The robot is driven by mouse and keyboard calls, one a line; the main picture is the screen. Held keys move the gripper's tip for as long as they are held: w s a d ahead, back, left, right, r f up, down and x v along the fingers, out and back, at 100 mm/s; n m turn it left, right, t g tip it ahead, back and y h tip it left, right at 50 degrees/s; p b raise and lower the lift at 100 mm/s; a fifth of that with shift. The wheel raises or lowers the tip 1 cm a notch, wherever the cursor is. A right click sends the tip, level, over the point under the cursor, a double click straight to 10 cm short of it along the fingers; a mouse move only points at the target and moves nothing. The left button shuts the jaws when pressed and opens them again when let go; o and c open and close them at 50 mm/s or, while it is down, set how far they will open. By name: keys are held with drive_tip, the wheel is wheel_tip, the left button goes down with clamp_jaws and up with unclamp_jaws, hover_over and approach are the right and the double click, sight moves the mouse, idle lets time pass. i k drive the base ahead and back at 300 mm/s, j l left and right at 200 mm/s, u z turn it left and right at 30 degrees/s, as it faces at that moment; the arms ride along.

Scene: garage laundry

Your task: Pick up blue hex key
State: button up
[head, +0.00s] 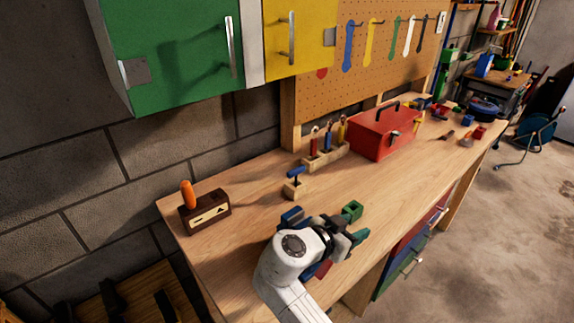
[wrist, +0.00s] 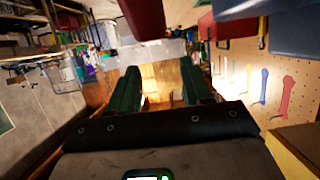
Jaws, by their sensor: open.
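A blue T-shaped handle (head: 296,172), which looks like the blue hex key, stands upright in a small wooden block (head: 293,190) on the workbench. My gripper (head: 358,240) is over the front part of the bench, to the right of and nearer than the block, and apart from it. In the wrist view my gripper (wrist: 160,72) has its two green fingers spread with nothing between them. The blue hex key cannot be made out in the wrist view.
A blue piece (head: 291,216) lies beside my wrist. Green and yellow cabinets (head: 180,50) hang above.

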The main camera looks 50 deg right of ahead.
sight(293, 172)
drive_tip(key=i+l, duration=0.15)
drive_tip(key=i, duration=0.3)
drive_tip(key=i+l, duration=0.2)
drive_tip(key=i, duration=0.3)
